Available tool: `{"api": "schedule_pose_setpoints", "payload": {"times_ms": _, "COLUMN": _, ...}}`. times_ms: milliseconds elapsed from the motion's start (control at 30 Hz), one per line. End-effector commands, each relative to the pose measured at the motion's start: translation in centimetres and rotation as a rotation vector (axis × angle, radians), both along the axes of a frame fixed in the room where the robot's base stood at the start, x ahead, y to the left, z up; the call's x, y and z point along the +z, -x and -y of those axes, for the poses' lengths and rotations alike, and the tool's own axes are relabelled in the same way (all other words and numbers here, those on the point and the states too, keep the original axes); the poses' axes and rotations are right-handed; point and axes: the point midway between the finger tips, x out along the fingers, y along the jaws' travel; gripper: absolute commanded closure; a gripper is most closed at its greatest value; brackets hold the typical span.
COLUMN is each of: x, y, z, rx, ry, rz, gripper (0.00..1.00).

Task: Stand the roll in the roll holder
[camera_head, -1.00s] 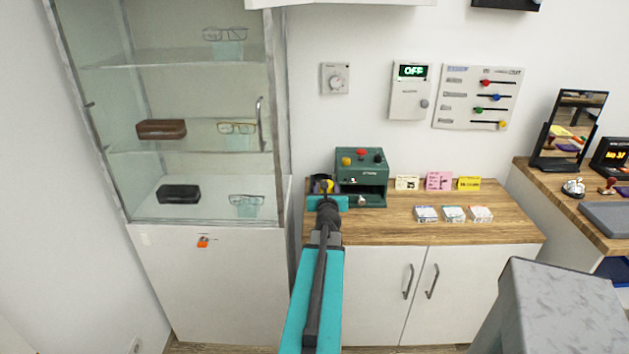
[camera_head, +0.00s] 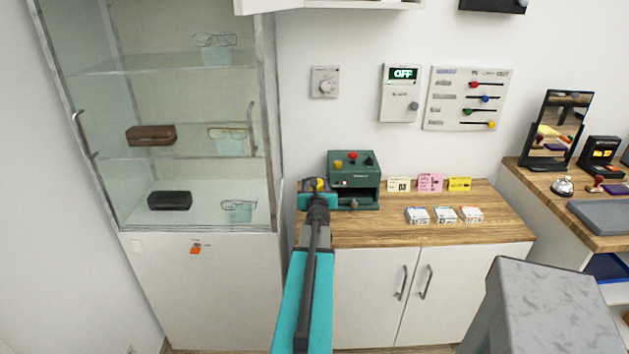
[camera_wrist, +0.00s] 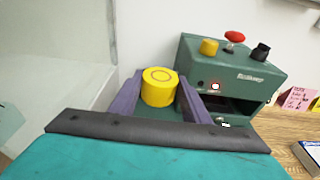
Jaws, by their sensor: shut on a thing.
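A yellow roll (camera_wrist: 158,92) stands upright between the two purple fingers of my gripper (camera_wrist: 157,82) in the wrist view. A ring mark shows on its top face. In the head view my gripper (camera_head: 318,185) is above the wooden counter's back left part, just left of a green machine (camera_head: 341,161). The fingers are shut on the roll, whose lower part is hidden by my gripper. The green machine (camera_wrist: 225,68) has yellow, red and black knobs on top, a small red light and a dark front opening. I cannot tell any separate roll holder.
A glass cabinet (camera_head: 270,100) stands close on the left. The wooden counter (camera_head: 400,232) holds small cards (camera_head: 430,182) and several flat packs (camera_head: 445,214), with bare wood in front. A grey block (camera_head: 550,300) is at lower right. A second counter (camera_head: 530,180) stands at right.

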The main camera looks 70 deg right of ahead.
Motion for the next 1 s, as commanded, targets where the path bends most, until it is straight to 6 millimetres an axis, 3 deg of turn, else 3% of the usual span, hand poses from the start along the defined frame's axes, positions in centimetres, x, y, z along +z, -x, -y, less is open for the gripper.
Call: {"api": "schedule_pose_setpoints", "payload": {"times_ms": 1000, "x": -1.0, "y": -4.3, "z": 9.6, "rx": -0.002, "ry": 0.0, "rz": 0.001, "gripper": 0.8}}
